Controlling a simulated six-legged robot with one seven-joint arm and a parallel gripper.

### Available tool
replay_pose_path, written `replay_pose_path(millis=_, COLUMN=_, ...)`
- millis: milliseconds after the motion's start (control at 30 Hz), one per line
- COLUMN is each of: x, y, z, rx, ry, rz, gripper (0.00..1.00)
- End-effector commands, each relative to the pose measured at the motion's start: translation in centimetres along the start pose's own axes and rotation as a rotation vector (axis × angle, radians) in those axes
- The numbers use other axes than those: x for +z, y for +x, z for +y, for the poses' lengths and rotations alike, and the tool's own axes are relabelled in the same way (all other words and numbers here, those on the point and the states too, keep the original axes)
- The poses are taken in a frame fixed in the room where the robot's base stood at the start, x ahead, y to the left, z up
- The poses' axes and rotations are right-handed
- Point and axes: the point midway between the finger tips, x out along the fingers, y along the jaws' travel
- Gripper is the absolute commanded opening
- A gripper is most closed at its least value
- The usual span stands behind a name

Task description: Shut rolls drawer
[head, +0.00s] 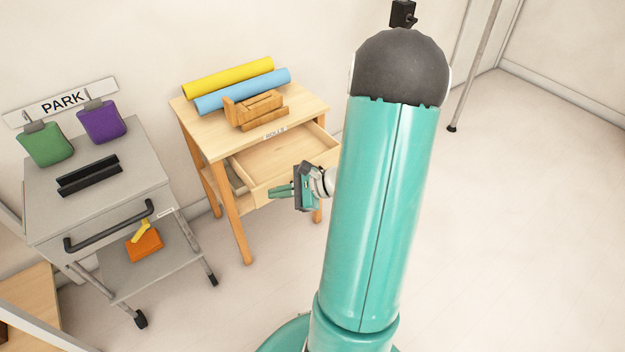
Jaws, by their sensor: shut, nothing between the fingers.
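The rolls drawer (285,165) is a pale wooden drawer under the top of a small wooden table (216,138). It stands pulled out toward me, and its inside looks empty where I can see it. A small label reading like "ROLLS" (275,134) is on the table's front edge above it. My gripper (281,191) is shut and empty, in front of the drawer's front panel. I cannot tell whether it touches the panel. My gripper and arm hide part of the drawer's right side.
On the table lie a yellow roll (228,78), a blue roll (243,91) and a brown wooden holder (256,110). A grey wheeled cart (140,187) with a dark handle (108,227) stands to the left, under a PARK sign (62,103).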

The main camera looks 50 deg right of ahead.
Motion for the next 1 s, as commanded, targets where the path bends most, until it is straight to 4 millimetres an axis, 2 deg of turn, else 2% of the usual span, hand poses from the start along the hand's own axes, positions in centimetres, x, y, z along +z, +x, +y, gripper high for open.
replay_pose_path(millis=33, x=-3.0, y=-1.2, z=-0.4, rx=-0.094, ry=0.103, rz=-0.005, gripper=0.0)
replay_pose_path(millis=200, x=-11.8, y=-5.6, z=-1.2, rx=-0.42, ry=0.394, rz=-0.017, gripper=0.0)
replay_pose_path(millis=300, x=-16.4, y=-8.1, z=-0.6, rx=-0.588, ry=0.531, rz=-0.018, gripper=0.0)
replay_pose_path(millis=400, x=-19.5, y=-9.9, z=0.1, rx=-0.71, ry=0.624, rz=-0.018, gripper=0.0)
replay_pose_path(millis=500, x=-21.2, y=-10.9, z=0.7, rx=-0.777, ry=0.673, rz=-0.015, gripper=0.0)
replay_pose_path(millis=633, x=-21.8, y=-10.8, z=0.4, rx=-0.799, ry=0.688, rz=-0.015, gripper=0.0)
replay_pose_path(millis=767, x=-22.1, y=-9.4, z=-0.7, rx=-0.795, ry=0.686, rz=-0.015, gripper=0.0)
replay_pose_path(millis=1000, x=-23.2, y=-6.0, z=-3.8, rx=-0.793, ry=0.684, rz=-0.016, gripper=0.0)
